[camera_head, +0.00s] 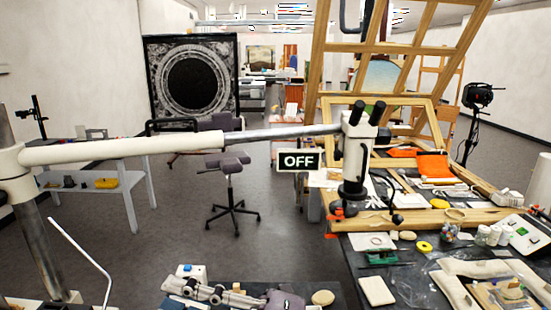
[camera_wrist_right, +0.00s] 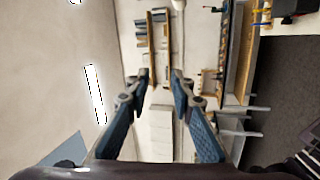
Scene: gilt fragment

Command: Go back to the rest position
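My right gripper (camera_wrist_right: 160,74) shows in the right wrist view. Its two dark blue fingers with grey joints stand apart, with nothing between them. Only background shows past the fingertips: a pale wall, shelving and furniture, turned on its side. I cannot make out this gripper clearly in the head view. My left gripper is not clearly seen in either view. The task names no object.
A white microscope boom (camera_head: 120,150) crosses from the left to a microscope (camera_head: 355,150). A cluttered workbench with a wooden frame (camera_head: 450,215) fills the right. A stool (camera_head: 232,185) and a low bench (camera_head: 100,183) stand on open grey floor.

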